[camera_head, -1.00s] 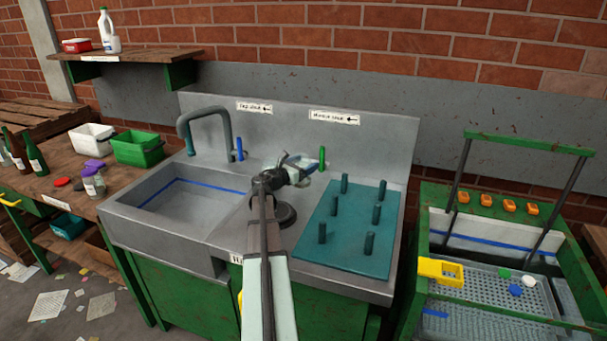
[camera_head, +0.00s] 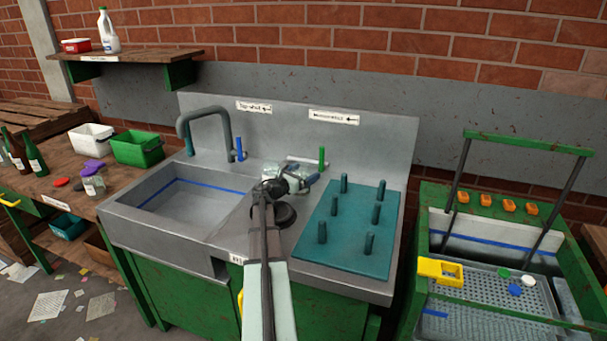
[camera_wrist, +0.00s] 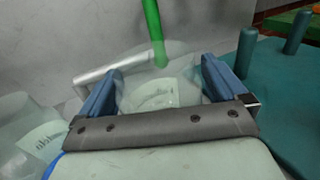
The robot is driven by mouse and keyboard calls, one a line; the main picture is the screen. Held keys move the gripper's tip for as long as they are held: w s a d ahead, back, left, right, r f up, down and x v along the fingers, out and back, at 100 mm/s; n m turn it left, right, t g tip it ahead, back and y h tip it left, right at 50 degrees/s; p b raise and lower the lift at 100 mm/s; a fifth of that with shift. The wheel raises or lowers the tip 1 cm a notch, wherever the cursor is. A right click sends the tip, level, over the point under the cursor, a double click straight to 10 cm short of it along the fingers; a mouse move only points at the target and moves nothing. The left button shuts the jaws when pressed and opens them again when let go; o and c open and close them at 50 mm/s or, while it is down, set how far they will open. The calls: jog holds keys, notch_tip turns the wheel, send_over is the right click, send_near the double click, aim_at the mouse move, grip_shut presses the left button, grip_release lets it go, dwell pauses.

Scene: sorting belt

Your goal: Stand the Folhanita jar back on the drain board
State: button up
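My gripper (camera_wrist: 162,85) has its two blue fingers spread apart, one on each side of a clear, see-through jar (camera_wrist: 160,95) with a pale label. I cannot tell whether the fingers touch it, and the label is too blurred to read. A second clear jar (camera_wrist: 30,140) with a label shows at the lower left of the wrist view. In the head view my gripper (camera_head: 306,184) is low at the back of the counter, left of the teal drain board (camera_head: 338,255). A clear jar shape (camera_head: 271,170) shows just behind my wrist.
Several upright pegs (camera_head: 376,214) stand on the drain board. A green post (camera_head: 322,158) and a pale bar (camera_head: 305,160) are close behind my gripper. The sink basin (camera_head: 190,208) and tap (camera_head: 228,135) lie to the left. A yellow tray (camera_head: 427,267) is at the right.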

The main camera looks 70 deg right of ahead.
jog(key=shift+r, duration=0.15)
jog(key=v, duration=1.2)
